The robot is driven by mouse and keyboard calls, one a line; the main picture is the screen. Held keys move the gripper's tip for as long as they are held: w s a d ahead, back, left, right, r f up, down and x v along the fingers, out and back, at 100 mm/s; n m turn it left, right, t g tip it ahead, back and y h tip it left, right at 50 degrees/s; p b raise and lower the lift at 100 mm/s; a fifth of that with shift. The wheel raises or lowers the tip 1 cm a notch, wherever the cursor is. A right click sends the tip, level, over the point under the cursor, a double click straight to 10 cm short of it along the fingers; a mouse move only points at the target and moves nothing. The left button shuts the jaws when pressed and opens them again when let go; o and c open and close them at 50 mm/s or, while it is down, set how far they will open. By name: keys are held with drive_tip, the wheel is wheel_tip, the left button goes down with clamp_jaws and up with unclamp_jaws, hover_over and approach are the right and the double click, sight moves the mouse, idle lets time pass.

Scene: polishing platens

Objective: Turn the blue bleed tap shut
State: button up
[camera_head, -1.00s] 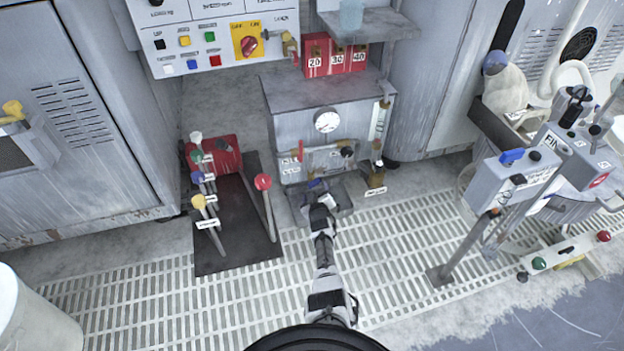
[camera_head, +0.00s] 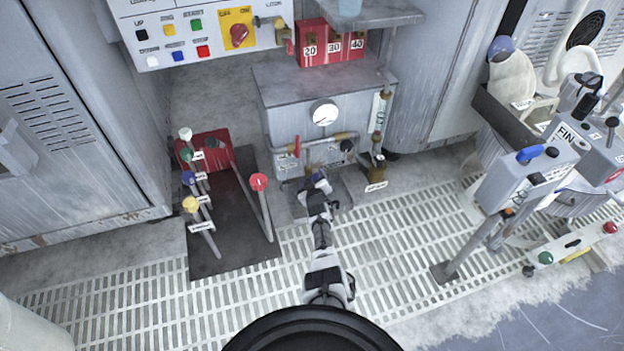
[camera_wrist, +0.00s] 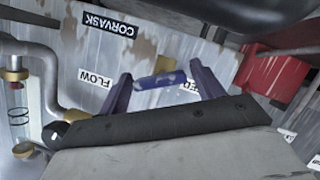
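The blue bleed tap (camera_wrist: 160,80) shows in the wrist view as a short blue bar, lying nearly level in front of the grey panel. A label ending in "ED" is partly hidden behind the right finger. In the head view my gripper (camera_head: 318,181) is low at the front of the grey unit (camera_head: 285,110). There, my gripper and wrist largely cover the tap.
A red-handled valve (camera_head: 296,147) and a pipe sit just above my gripper. A black-knobbed tap (camera_head: 347,145) and a brass fitting (camera_head: 378,162) are to the right. Levers with coloured knobs (camera_head: 259,182) stand at left. The grating (camera_head: 390,240) in front is mostly clear.

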drive_tip(key=c, duration=0.8)
drive_tip(key=shift+r, duration=0.1)
drive_tip(key=shift+w+d+m+g+y+p, duration=0.15)
drive_tip(key=shift+m+g+y+p, duration=0.15)
drive_tip(key=shift+m+y+p, duration=0.35)
drive_tip(key=shift+m+g+y, duration=0.3)
drive_tip(key=shift+m+y, duration=0.45)
drive_tip(key=shift+m, duration=0.5)
drive_tip(key=o, duration=1)
